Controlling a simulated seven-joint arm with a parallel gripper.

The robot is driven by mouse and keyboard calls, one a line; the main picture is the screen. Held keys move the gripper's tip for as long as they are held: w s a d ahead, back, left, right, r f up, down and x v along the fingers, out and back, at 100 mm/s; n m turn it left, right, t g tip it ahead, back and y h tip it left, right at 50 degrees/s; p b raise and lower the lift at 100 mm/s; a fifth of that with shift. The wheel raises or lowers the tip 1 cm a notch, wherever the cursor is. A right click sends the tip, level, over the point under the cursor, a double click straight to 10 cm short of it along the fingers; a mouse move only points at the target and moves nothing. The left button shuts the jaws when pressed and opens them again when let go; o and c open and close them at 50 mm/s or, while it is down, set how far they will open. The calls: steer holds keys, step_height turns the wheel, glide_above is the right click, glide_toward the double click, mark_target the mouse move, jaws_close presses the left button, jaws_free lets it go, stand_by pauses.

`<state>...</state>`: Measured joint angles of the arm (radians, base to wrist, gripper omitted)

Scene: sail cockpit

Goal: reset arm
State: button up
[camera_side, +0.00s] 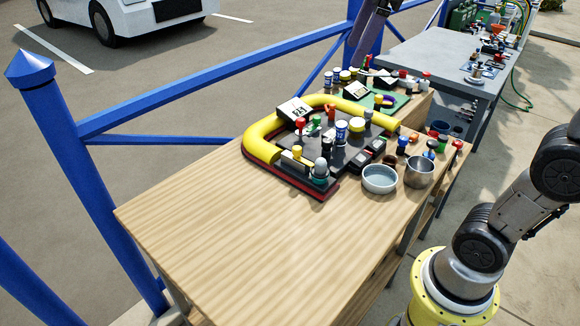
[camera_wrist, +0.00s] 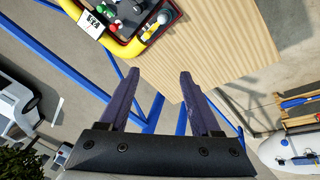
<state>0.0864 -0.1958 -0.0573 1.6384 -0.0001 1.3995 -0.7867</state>
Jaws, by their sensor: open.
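In the wrist view, my gripper (camera_wrist: 159,73) is open, with its two dark purple fingers well apart and nothing between them. Beyond the fingertips are the edge of the wooden table (camera_wrist: 215,45) and blue railing. In the side view, a dark purple part of my gripper or arm shows at the top edge, mostly cut off by the frame. Its distance from the table is hard to tell. The cockpit board (camera_side: 350,150), with a yellow curved rim (camera_side: 262,135) and several knobs and switches, sits on the table. It also shows at the top of the wrist view (camera_wrist: 152,37).
A bowl of water (camera_side: 380,178) and a metal cup (camera_side: 419,171) stand right of the board. Blue railing (camera_side: 200,75) runs behind the table. A grey table (camera_side: 440,45) with small parts is farther back. The table's near left part is clear.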

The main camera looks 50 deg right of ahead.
steer(key=s+a+f+m+t, duration=0.1)
steer(key=s+a+f+m, duration=0.1)
steer(key=s+f+m, duration=0.6)
steer(key=shift+s+a+f+t, duration=0.3)
steer(key=shift+s+f, duration=2.6)
steer(key=shift+f, duration=1.65)
